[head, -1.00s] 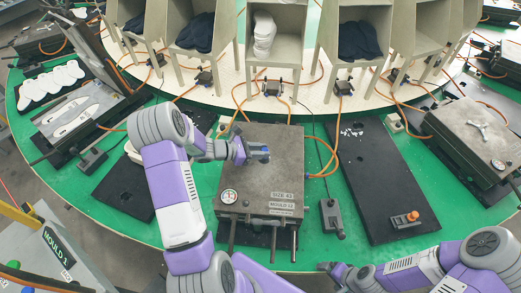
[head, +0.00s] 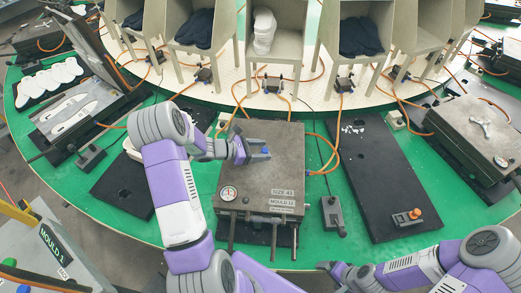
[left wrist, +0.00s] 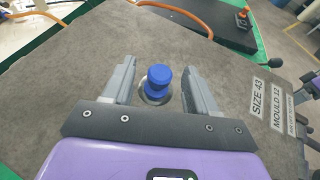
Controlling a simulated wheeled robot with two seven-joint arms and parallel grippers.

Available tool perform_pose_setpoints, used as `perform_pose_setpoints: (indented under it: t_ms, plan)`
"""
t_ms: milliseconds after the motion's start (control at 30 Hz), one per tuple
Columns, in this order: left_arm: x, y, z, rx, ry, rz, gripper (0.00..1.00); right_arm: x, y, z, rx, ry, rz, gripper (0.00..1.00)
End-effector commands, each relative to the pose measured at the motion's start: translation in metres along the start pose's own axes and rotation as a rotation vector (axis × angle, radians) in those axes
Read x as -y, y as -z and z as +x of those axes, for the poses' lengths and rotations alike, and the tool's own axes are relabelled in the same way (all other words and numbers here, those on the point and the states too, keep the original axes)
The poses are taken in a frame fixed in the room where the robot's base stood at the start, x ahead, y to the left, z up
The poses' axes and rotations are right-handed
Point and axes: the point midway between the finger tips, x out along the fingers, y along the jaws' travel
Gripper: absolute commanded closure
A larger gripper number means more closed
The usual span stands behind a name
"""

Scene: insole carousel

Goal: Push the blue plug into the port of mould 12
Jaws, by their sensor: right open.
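Mould 12 (head: 250,180) is a closed grey block with labels "SIZE 43" and "MOULD 12"; its top also shows in the left wrist view (left wrist: 215,75). The blue plug (left wrist: 159,80) stands at a metal-rimmed port (left wrist: 153,96) on the mould top. How deep it sits is hidden. My left gripper (left wrist: 158,88) is open, one finger on each side of the plug, with a gap on both sides. In the head view the left gripper (head: 257,150) is low over the mould. My right gripper (head: 332,268) is open and empty, near the carousel's front edge.
A pressure gauge (head: 228,193) sits on the mould's front left corner. Orange hoses (head: 325,160) run behind and right of it. A small control box (head: 333,214) and a dark plate (head: 385,185) lie to the right. Another mould (head: 475,130) stands further right.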

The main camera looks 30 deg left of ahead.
Motion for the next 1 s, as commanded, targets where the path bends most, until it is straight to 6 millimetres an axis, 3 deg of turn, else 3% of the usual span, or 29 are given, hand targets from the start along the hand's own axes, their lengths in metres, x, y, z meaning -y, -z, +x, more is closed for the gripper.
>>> perform_pose_setpoints:
  t_ms: [267,700,1000]
  plan:
    - [-0.001,0.000,-0.007,-0.001,-0.002,0.000,0.42,0.000,0.000,0.000,0.000,0.000,0.000,0.11]
    - [0.000,0.000,-0.070,-0.001,-0.002,-0.001,0.42,0.001,0.000,-0.004,0.000,0.000,0.000,0.11]
    - [0.000,0.000,-0.076,0.000,0.000,0.000,0.42,0.001,0.000,-0.004,0.000,0.000,0.000,0.11]
